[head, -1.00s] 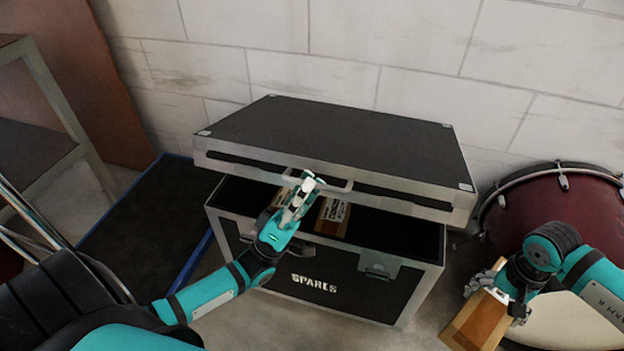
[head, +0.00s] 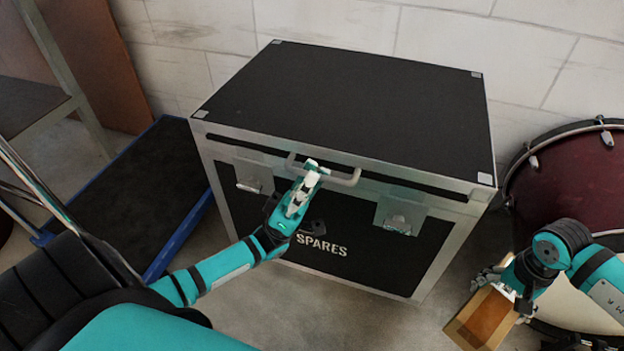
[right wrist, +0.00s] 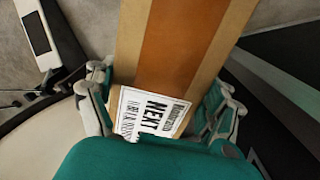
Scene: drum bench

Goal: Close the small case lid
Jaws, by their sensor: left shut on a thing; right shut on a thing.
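The black case (head: 375,262) marked SPARES stands on the floor against the wall, with silver edges. Its lid (head: 350,105) lies flat on the body with no gap that I can see, and the inside is hidden. My left gripper (head: 310,172) is at the grey lid handle (head: 343,181) on the front edge and is shut on it. Two metal latches (head: 400,218) sit on the case front. My right gripper (head: 500,293) is shut on a brown and tan box (head: 483,318) beside the case. The box fills the right wrist view (right wrist: 182,50), with a printed white label.
A dark red drum (head: 565,185) stands right of the case, close to my right arm. A black mat with a blue edge (head: 135,195) lies to the left, by a grey shelf (head: 35,105). Bare floor shows in front of the case.

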